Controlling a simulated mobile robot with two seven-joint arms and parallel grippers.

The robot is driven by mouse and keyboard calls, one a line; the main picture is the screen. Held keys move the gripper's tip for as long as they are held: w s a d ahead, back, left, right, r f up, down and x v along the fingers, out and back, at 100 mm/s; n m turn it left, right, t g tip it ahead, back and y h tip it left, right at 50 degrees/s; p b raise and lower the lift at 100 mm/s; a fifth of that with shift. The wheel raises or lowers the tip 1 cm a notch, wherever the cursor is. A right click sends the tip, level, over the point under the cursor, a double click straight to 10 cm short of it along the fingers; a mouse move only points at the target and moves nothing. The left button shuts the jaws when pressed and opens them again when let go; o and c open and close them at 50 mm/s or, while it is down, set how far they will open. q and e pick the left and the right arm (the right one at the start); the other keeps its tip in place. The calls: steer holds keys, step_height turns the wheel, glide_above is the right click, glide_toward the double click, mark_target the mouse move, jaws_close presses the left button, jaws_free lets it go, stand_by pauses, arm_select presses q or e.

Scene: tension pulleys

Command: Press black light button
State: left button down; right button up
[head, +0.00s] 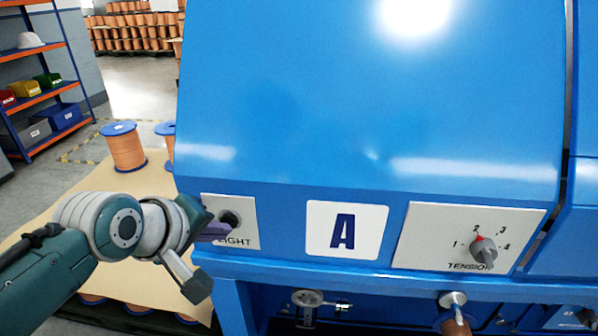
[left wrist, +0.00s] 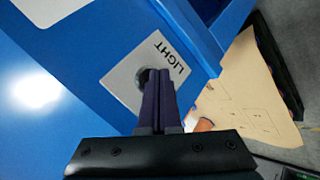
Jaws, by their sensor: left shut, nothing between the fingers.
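The black light button (head: 231,218) sits on a grey plate marked LIGHT (head: 246,236) on the front of the blue machine. My left gripper (head: 222,229) is shut and empty, with its fingertips right at the button. In the left wrist view, the shut fingers (left wrist: 157,85) point at the button (left wrist: 147,76) and cover most of it. I cannot tell whether the fingertips touch it or whether it is pressed in. My right gripper is not in view.
An "A" sign (head: 346,230) and a tension dial (head: 483,250) are to the right on the blue machine (head: 330,110). Copper spools (head: 126,147) stand on a brown sheet at the left. A shelf (head: 40,55) with bins stands behind.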

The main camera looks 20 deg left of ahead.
arm_select(q)
steer(key=shift+s, duration=0.15)
steer(key=s+d+p, duration=0.1)
steer(key=s+p, duration=0.3)
steer(key=s, duration=0.2)
steer(key=shift+d, duration=0.25)
steer(key=shift+w, duration=0.1)
